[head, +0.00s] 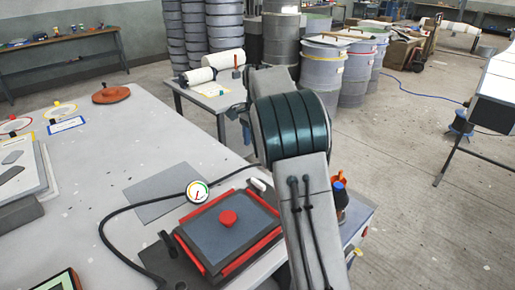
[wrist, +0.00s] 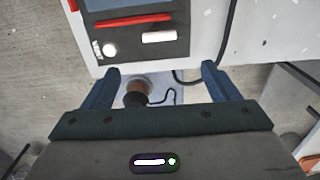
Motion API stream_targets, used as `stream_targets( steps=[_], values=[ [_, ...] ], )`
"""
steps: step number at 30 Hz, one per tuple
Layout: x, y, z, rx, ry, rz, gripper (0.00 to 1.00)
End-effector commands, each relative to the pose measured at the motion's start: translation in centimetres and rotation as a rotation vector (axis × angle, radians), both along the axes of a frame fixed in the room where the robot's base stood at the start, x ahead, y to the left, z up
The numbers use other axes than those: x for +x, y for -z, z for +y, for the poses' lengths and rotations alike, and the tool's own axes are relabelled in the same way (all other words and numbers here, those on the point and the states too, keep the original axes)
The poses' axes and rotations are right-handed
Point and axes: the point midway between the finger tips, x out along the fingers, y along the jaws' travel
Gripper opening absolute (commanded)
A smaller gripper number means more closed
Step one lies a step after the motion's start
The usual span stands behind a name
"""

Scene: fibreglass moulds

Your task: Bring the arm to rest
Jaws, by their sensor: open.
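My arm (head: 305,215) rises from the bottom of the head view, past the right side of the mould, and bends at a dark ribbed joint (head: 290,128). My gripper is mostly hidden behind the arm there. In the wrist view my gripper (wrist: 160,70) shows two blue fingers standing wide apart, with nothing held between them. Beyond the fingers are the table edge and a brown and black object (wrist: 135,93) with a dark hose, lower down and apart from the fingers.
A grey mould with red edges (head: 225,232) and a pressure gauge (head: 197,192) sit on the large work table (head: 95,130), close to my arm. A small table (head: 213,98) with white rolls and several drums (head: 325,72) stand behind. Open floor (head: 430,160) lies to the right.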

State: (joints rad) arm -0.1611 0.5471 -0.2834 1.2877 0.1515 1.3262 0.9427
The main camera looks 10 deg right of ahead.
Motion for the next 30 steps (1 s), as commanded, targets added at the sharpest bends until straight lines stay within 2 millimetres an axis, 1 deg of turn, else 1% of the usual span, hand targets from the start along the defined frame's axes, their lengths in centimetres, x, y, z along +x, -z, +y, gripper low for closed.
stream_targets(
  steps=[7,8,11,14,15,17,21,26,27,29,30],
  values=[
    [-0.1,-0.1,0.0,0.001,-0.004,-0.002,0.82],
    [-0.5,-0.3,-0.1,0.004,-0.013,-0.006,0.82],
    [-2.3,-1.4,-0.3,0.017,-0.063,-0.021,0.82],
    [-5.2,-2.6,-0.5,0.03,-0.148,-0.045,0.82],
    [-6.5,-3.1,-0.5,0.033,-0.187,-0.056,0.82],
    [-8.5,-3.6,-0.6,0.038,-0.246,-0.073,0.82],
    [-13.3,-4.3,-0.4,0.035,-0.391,-0.112,0.82],
    [-18.9,-4.3,0.1,0.015,-0.562,-0.156,0.82],
    [-20.4,-4.2,0.2,0.007,-0.605,-0.164,0.82],
    [-22.6,-3.8,0.3,-0.006,-0.669,-0.18,0.82],
    [-24.0,-3.5,0.5,-0.018,-0.713,-0.19,0.82]
  ],
)
